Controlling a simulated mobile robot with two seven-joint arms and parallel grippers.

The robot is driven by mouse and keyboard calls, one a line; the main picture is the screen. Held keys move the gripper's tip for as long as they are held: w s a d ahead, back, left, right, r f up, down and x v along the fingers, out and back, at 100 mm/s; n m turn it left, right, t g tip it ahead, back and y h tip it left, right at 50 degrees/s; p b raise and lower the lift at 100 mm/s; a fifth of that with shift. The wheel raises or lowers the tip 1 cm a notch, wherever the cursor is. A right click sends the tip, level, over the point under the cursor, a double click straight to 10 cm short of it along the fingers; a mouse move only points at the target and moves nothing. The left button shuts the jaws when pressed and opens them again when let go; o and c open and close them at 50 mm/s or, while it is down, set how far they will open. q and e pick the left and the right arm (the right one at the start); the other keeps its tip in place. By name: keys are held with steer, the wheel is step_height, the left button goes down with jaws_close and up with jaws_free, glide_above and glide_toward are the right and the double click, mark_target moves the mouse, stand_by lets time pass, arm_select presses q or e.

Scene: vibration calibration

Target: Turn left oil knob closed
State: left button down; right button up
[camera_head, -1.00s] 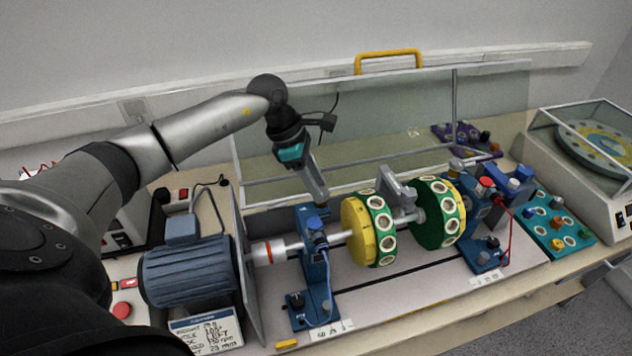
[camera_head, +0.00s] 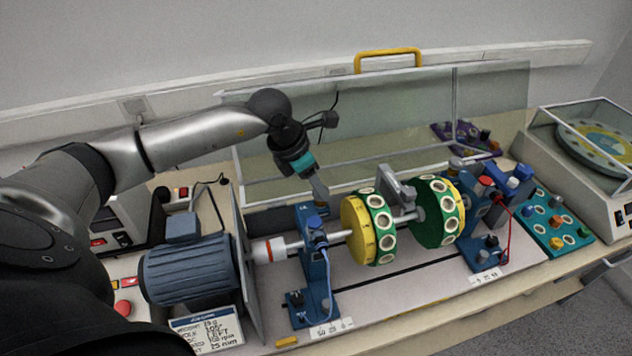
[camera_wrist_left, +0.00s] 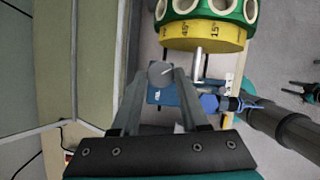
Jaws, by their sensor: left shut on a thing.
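My left gripper (camera_head: 320,200) reaches down to the top of the left blue bearing stand (camera_head: 313,262). In the left wrist view the two fingers of my left gripper (camera_wrist_left: 160,78) are closed on a round grey knob (camera_wrist_left: 160,73) with a pale line on its face. The knob sits above the blue stand (camera_wrist_left: 168,95), and in the head view the fingers mostly hide it.
A yellow and green disc (camera_head: 358,230) is on the shaft right of the left stand, with a second green disc (camera_head: 437,212) beyond. A blue motor (camera_head: 188,270) is at left. A clear guard (camera_head: 390,120) stands behind. The right stand (camera_head: 480,205) has red and blue caps.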

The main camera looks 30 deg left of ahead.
arm_select(q)
steer(key=n, duration=0.1)
steer(key=n+y+b, duration=0.1)
steer(key=n, duration=0.2)
steer(key=shift+d+n+t+y, duration=0.25)
steer(key=shift+n+t+y, duration=0.05)
steer(key=shift+n+y, duration=0.1)
steer(key=n+y+b, duration=0.1)
steer(key=n+b, duration=0.1)
steer(key=n, duration=0.1)
steer(key=shift+d, duration=0.15)
steer(key=shift+d+n+y+b, duration=0.1)
steer(key=shift+n+y+b, duration=0.5)
steer(key=shift+n, duration=1.1)
steer(key=shift+c, duration=2.1)
jaws_free()
